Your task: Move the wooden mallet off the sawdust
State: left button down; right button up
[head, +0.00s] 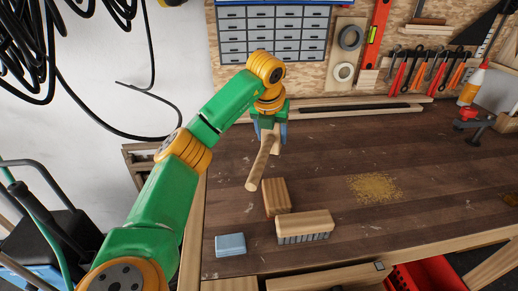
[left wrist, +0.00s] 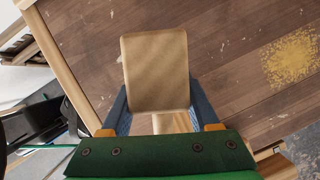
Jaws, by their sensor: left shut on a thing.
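The wooden mallet (head: 261,165) is in my left gripper (head: 270,132), at the back left of the bench. In the left wrist view, the mallet's broad wooden head (left wrist: 155,72) fills the middle, and its handle (left wrist: 164,124) runs down between the blue fingers of my left gripper (left wrist: 165,118), which are shut on it. How high it is above the bench is hard to tell. The yellow sawdust (head: 375,188) lies in a patch on the bench, well to the right of the mallet; it also shows in the left wrist view (left wrist: 291,58). My right gripper is not in view.
A wooden block (head: 277,197), a bristle brush (head: 304,227) and a light blue block (head: 230,244) lie near the bench's front left. The bench between brush and sawdust is bare.

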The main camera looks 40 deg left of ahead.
pick_arm(q)
jog(key=a+f, duration=0.4)
jog(key=shift+s+f, duration=0.15)
jog(key=shift+f, duration=0.05)
jog(key=shift+a+f+p, duration=0.2)
jog(key=shift+f+p, duration=0.2)
jog(key=shift+f, duration=1.5)
jog(key=shift+c, duration=0.6)
grip_release()
jog(key=shift+f, duration=0.1)
jog(key=shift+d+r, duration=0.1)
jog(key=shift+r, duration=0.4)
jog(key=v, duration=1.1)
jog(key=shift+s, duration=0.15)
